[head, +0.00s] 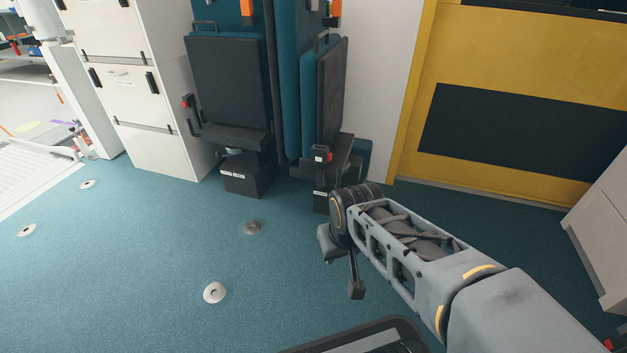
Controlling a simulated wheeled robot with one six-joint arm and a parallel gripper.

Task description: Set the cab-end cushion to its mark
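Two fold-up seats stand against the teal wall panels. The left seat's dark cushion (228,82) is upright, facing me, above a black base with a red button at its left side. The right seat's dark cushion (332,90) is upright and seen at an angle, with a red-buttoned latch below it. I cannot tell which one is the cab-end cushion, and no mark for it is plain to see. My gripper (342,268) hangs below the arm's end, in front of the right seat and apart from both seats. Its fingers are partly hidden, and I see nothing held.
White drawer cabinets (130,75) stand at the left, beside an open ramp (35,175). A yellow panel (530,60) with a dark band is at the right, near a grey cabinet (602,230).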

